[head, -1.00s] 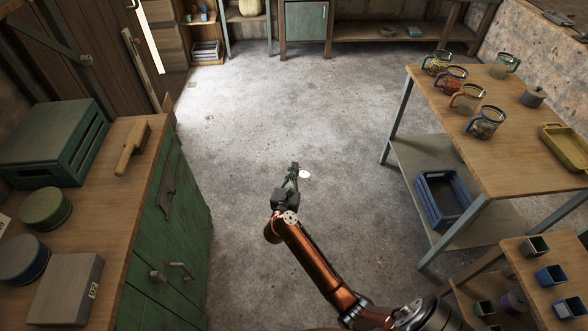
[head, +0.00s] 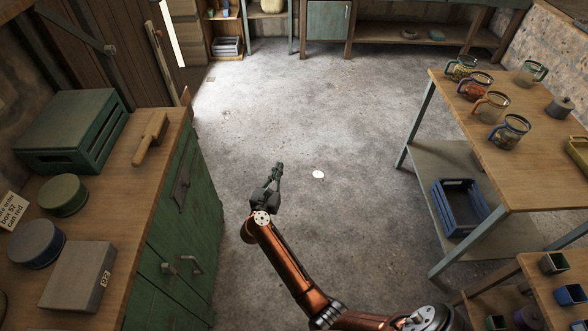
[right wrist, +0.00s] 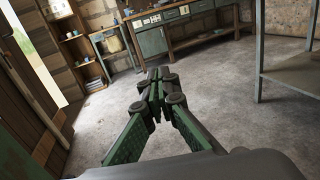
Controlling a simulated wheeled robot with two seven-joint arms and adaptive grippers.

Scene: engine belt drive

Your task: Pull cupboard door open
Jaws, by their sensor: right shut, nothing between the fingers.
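A green cupboard (head: 172,232) with a wooden top stands at the left in the head view. Its front faces right and looks closed. A dark handle or plate (head: 181,186) is farther back. My right gripper (head: 277,170) is shut and empty, over the floor to the right of the cupboard and apart from it. Its closed fingers also show in the right wrist view (right wrist: 155,85). My left gripper is out of view.
On the cupboard top (head: 119,185) are a green crate (head: 68,130), a brush-like wooden tool (head: 151,138), round tins and a box. A table (head: 500,160) with jars stands at the right. A smaller cupboard (head: 328,20) is at the back.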

